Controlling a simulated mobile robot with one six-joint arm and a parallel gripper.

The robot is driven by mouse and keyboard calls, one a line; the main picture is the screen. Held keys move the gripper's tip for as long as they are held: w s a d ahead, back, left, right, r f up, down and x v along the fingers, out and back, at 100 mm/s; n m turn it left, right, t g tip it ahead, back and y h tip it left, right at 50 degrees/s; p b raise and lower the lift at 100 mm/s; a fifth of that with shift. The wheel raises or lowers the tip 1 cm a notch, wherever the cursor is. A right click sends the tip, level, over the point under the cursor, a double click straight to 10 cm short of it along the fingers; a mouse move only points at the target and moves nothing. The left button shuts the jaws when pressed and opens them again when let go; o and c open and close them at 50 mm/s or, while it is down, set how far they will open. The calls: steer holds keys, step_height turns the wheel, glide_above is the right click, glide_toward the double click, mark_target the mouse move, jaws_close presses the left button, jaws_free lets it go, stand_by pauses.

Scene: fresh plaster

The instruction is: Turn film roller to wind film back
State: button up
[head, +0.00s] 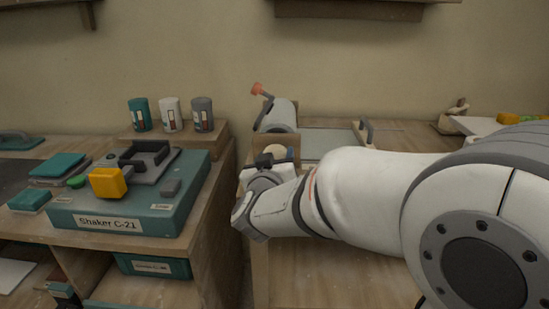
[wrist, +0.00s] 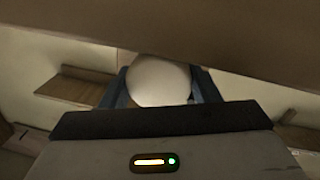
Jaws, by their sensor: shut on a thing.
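The film roller (head: 279,116) is a pale grey cylinder at the back of the right-hand bench in the head view. A crank with an orange-red knob (head: 257,89) rises at its left end. My gripper (head: 273,160) is in front of and below the roller. In the wrist view, its two blue-grey fingers are shut on a pale round knob (wrist: 160,83), one on each side.
A teal shaker (head: 130,195) and several cups (head: 170,115) stand on the left bench. A brown board (wrist: 230,45) crosses close above the fingers in the wrist view.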

steer(key=shift+c, duration=0.8)
steer(key=shift+m, duration=0.3)
steer(key=m+b, duration=0.2)
steer(key=m, duration=0.4)
steer(key=shift+g, duration=0.3)
steer(key=m+b, duration=0.1)
steer(key=m, duration=0.2)
steer(key=shift+d+f+y+b, duration=0.1)
steer(key=shift+y+b, duration=0.2)
steer(key=shift+y, duration=0.1)
steer(key=m+b, duration=0.2)
steer(key=m, duration=0.1)
steer(key=shift+m+y, duration=0.3)
steer(key=m+y+b, duration=0.1)
steer(key=m+b, duration=0.3)
steer(key=m, duration=0.1)
steer(key=shift+f, duration=0.15)
steer(key=shift+m+b, duration=1.7)
steer(key=shift+m, duration=0.2)
